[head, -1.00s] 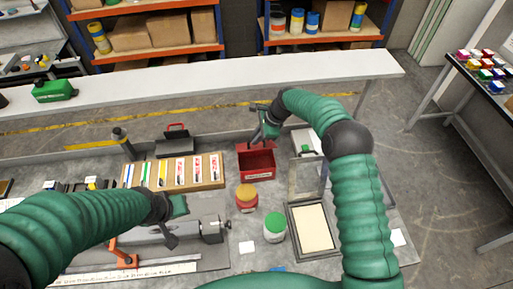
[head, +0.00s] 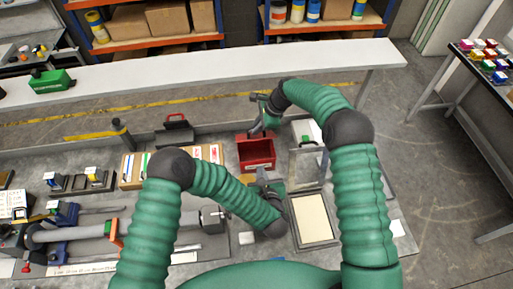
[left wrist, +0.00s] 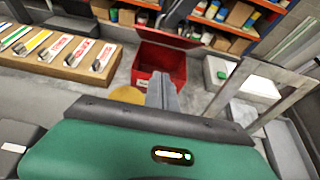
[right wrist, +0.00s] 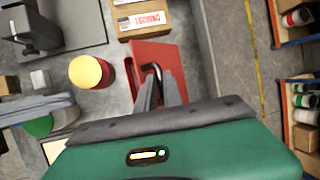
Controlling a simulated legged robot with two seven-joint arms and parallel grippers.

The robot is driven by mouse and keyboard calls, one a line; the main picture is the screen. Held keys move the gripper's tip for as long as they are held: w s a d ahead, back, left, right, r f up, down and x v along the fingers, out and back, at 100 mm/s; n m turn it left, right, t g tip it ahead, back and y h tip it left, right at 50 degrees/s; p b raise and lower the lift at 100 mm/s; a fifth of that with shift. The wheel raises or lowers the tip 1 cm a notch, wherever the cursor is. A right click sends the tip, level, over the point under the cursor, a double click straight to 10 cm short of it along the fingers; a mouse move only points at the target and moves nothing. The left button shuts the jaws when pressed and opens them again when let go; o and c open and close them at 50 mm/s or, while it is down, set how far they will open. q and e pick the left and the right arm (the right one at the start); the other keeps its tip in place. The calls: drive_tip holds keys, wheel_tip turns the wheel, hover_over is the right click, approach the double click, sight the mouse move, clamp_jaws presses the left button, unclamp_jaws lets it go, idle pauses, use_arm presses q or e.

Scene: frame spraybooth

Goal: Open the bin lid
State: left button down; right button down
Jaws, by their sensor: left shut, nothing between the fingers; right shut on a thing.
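The red bin (head: 257,161) stands open near the middle of the bench, with its dark inside showing. Its red lid (left wrist: 168,38) is raised at the back in the left wrist view. In the right wrist view the lid (right wrist: 170,52) carries a dark bent handle (right wrist: 151,68) between my fingers. My right gripper (head: 262,118) is shut on this handle, above the back of the bin. My left gripper (head: 267,178) is shut and empty, just in front of the bin. Its fingers (left wrist: 162,92) overlap the bin's front in the left wrist view, and contact cannot be told.
An upright metal frame (left wrist: 250,90) and a flat cream-filled frame (head: 313,219) are to the right. A card rack (left wrist: 70,48) lies left of the bin.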

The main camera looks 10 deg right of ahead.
drive_tip(key=shift+f, duration=0.2)
use_arm(q)
drive_tip(key=shift+w+f, duration=0.15)
drive_tip(key=shift+w, duration=1.65)
drive_tip(key=shift+w+f, duration=0.2)
drive_tip(key=shift+w, duration=1.55)
drive_tip(key=shift+w+f, duration=0.15)
drive_tip(key=shift+w, duration=1.65)
drive_tip(key=shift+r, duration=0.1)
